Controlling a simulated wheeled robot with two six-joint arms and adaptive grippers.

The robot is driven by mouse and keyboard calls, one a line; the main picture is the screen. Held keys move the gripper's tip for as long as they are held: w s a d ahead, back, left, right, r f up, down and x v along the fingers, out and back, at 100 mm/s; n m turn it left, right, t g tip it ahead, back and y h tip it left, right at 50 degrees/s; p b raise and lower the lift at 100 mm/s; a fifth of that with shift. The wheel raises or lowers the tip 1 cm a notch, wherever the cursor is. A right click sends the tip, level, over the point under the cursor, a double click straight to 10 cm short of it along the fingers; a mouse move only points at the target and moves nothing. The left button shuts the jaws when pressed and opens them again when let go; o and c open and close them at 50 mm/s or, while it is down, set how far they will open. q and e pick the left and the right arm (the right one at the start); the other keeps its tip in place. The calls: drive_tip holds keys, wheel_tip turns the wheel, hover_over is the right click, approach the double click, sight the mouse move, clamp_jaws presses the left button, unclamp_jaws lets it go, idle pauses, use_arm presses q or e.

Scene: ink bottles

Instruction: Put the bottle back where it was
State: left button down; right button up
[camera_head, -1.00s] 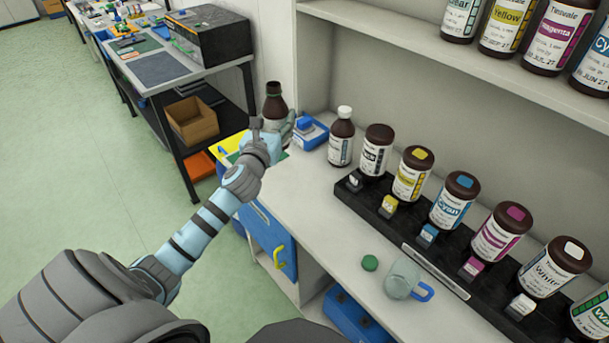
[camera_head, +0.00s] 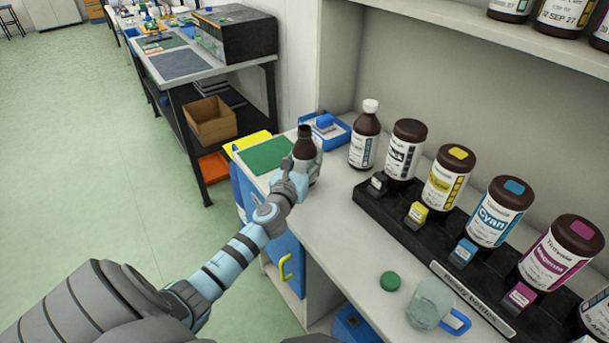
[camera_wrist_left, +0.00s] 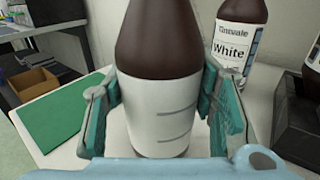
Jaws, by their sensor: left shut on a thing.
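My left gripper (camera_wrist_left: 160,115) is shut on a brown bottle (camera_head: 305,145) with a pale label, held upright over the left end of the counter. The bottle's body fills the middle of the left wrist view (camera_wrist_left: 160,45), a finger on each side; its top is cut off there. No cap shows on its neck. Its base is hidden in the head view, so I cannot tell if it touches the counter. A green mat (camera_head: 265,155) lies just left of the bottle. A green cap (camera_head: 390,281) lies on the counter. My right gripper is not in view.
A black rack (camera_head: 400,222) with several ink bottles runs along the counter. Counter between is clear.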

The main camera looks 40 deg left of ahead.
use_arm(q)
wheel_tip(320, 180, down, 2)
drive_tip(key=shift+s+f+b, duration=0.1)
drive_tip(key=shift+b, duration=0.35)
drive_tip(key=shift+r, duration=0.2)
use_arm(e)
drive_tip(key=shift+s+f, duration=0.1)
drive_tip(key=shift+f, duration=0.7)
use_arm(q)
drive_tip(key=shift+f, duration=0.2)
drive_tip(key=c, duration=0.7)
unclamp_jaws()
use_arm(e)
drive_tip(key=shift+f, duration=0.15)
